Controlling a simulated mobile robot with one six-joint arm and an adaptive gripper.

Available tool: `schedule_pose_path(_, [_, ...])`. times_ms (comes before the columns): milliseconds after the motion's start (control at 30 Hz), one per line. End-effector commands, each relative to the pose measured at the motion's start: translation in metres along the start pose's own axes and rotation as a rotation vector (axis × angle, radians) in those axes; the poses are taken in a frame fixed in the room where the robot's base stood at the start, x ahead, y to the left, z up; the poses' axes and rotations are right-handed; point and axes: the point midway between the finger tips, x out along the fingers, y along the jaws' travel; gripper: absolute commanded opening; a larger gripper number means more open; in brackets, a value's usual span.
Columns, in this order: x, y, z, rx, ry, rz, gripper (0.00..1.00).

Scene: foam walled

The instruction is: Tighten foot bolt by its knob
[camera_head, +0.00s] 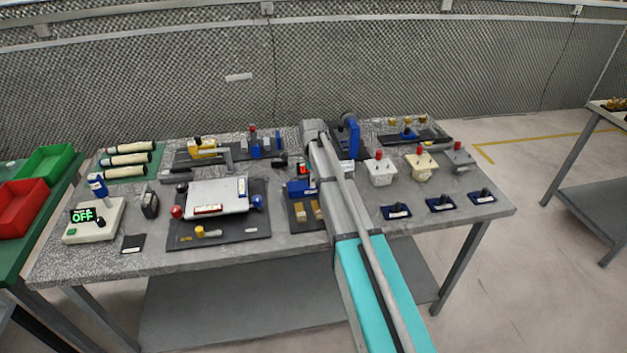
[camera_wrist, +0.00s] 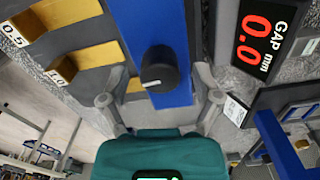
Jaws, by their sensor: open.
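In the wrist view a round black knob (camera_wrist: 158,68) with a pale pointer mark stands on a blue bar (camera_wrist: 168,25). It looks like the foot bolt's knob, though I see no label on it. My gripper (camera_wrist: 160,98) is open, one finger on each side of the knob and bar, with no contact visible. In the head view the blue fixture (camera_head: 300,187) and small red-lit display (camera_head: 301,169) are beside my arm, which hides my gripper there.
Yellow blocks marked 0.5 (camera_wrist: 38,27) and 1.0 (camera_wrist: 85,64) lie left of the bar. On the grey table, a white-plate fixture (camera_head: 217,197) stands left of my arm.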

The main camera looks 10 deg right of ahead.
Motion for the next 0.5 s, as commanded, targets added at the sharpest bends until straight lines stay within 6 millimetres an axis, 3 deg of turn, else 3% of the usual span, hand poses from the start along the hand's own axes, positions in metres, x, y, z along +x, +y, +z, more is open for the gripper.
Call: schedule_pose_path(500, [-0.0001,-0.0005,-0.0002,-0.128,0.0,0.0,0.81])
